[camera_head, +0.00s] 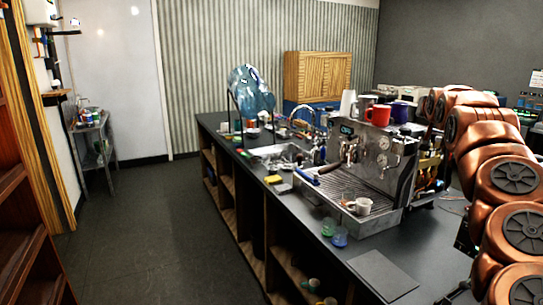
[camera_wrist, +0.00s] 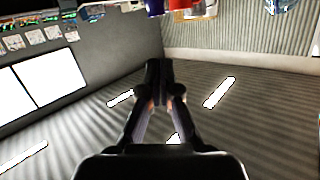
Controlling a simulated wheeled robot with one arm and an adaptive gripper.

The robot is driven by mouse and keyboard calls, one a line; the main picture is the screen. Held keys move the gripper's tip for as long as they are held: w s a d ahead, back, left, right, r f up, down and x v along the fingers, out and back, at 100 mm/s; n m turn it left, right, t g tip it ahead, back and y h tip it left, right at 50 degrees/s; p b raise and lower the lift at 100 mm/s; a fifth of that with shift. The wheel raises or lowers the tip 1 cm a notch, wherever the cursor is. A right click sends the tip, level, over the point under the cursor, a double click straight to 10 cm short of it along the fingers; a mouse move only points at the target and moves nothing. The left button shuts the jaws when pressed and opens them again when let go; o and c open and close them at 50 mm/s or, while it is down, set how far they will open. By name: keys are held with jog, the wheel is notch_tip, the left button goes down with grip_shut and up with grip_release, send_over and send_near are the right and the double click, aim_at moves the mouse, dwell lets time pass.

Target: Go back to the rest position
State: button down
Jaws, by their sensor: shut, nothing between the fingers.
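My gripper (camera_wrist: 160,72) is shut with its fingertips together and nothing between them in the wrist view. In the head view my orange arm rises on the right and bends over behind the coffee machine; my gripper cannot be made out there. The chrome espresso machine (camera_head: 371,157) stands on the dark counter (camera_head: 312,207). A red cup (camera_head: 378,115) and other cups stand on its top. A white cup (camera_head: 363,206) sits on its drip tray. In the wrist view, blue and red cups show at the top edge, apart from my fingers.
A sink (camera_head: 276,153) and a blue water jug (camera_head: 250,90) are farther along the counter. A grey mat (camera_head: 382,275) lies at its near end. The floor (camera_head: 150,220) left of the counter is clear.

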jog(key=s+a+f+n+g+y+b, duration=0.1)
jog(key=s+a+f+n+y+b, duration=0.2)
jog(key=a, duration=0.6)
jog(key=s+a+f+n+y+b, duration=0.2)
jog(key=s+a+f+b, duration=0.15)
jog(key=a, duration=0.55)
jog(key=s+a+f+n+g+y+b, duration=0.3)
jog(key=s+a+f+b, duration=0.45)
jog(key=f, duration=0.65)
jog(key=s+d+f+m+g+h+b, duration=0.15)
jog(key=s+f+g+b, duration=0.5)
jog(key=s+f, duration=1.45)
jog(key=s+f+m+g+h+b, duration=0.2)
jog(key=s+f+g+b, duration=0.45)
jog(key=s+f, duration=1.5)
notch_tip(320, 180, up, 20)
jog(key=p, duration=2.2)
jog(key=shift+w+r, duration=0.15)
jog(key=shift+w, duration=0.15)
